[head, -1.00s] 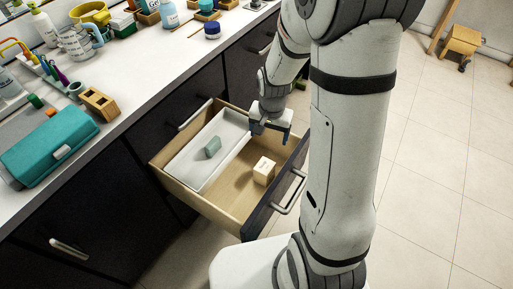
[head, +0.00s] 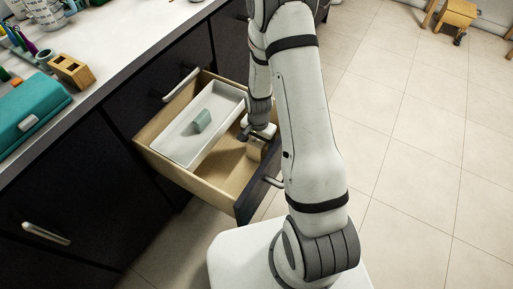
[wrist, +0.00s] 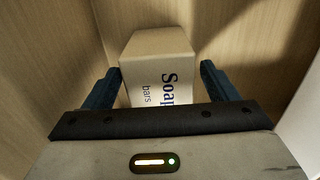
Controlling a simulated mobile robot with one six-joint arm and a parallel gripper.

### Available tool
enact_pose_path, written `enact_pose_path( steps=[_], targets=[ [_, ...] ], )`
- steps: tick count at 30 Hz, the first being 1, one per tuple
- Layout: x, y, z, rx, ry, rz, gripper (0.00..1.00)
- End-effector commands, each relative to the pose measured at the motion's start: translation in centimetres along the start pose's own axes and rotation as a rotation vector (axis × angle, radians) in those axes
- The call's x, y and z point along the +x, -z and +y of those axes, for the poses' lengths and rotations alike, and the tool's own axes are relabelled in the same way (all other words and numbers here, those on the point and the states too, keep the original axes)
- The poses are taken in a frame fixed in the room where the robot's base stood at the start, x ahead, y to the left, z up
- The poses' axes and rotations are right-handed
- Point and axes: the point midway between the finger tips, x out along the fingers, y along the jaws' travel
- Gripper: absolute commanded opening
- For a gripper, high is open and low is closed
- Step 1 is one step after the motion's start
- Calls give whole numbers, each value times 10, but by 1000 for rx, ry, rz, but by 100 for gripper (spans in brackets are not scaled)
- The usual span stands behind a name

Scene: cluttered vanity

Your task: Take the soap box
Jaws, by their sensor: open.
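The soap box is a small beige carton lettered "Soap bars" (wrist: 158,72) in the wrist view. It stands on the wooden floor of the open drawer (head: 218,188), and in the head view the box (head: 254,150) is partly hidden by my arm. My gripper (wrist: 165,85) is open, with one blue finger on each side of the box. A gap shows between the right finger and the box; the left finger is very close to it, and I cannot tell if it touches. In the head view my gripper (head: 257,134) is down inside the drawer.
A white tray (head: 180,148) with a grey-green block (head: 202,120) fills the drawer's left side. The drawer front with its handle (head: 272,181) stands close to my arm. A teal case (head: 30,112) and a wooden holder (head: 72,70) are on the counter.

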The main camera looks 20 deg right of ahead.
Motion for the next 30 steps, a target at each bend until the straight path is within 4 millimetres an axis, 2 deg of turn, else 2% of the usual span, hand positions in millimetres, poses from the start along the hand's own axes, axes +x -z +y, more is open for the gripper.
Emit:
enact_pose_path(
  steps=[1,3,11,30],
  targets=[
    [12,0,0,0,-2,-2,80],
    [19,0,0,0,-1,-1,80],
    [21,0,0,-1,0,0,80],
    [21,0,0,-2,0,0,28]
  ],
)
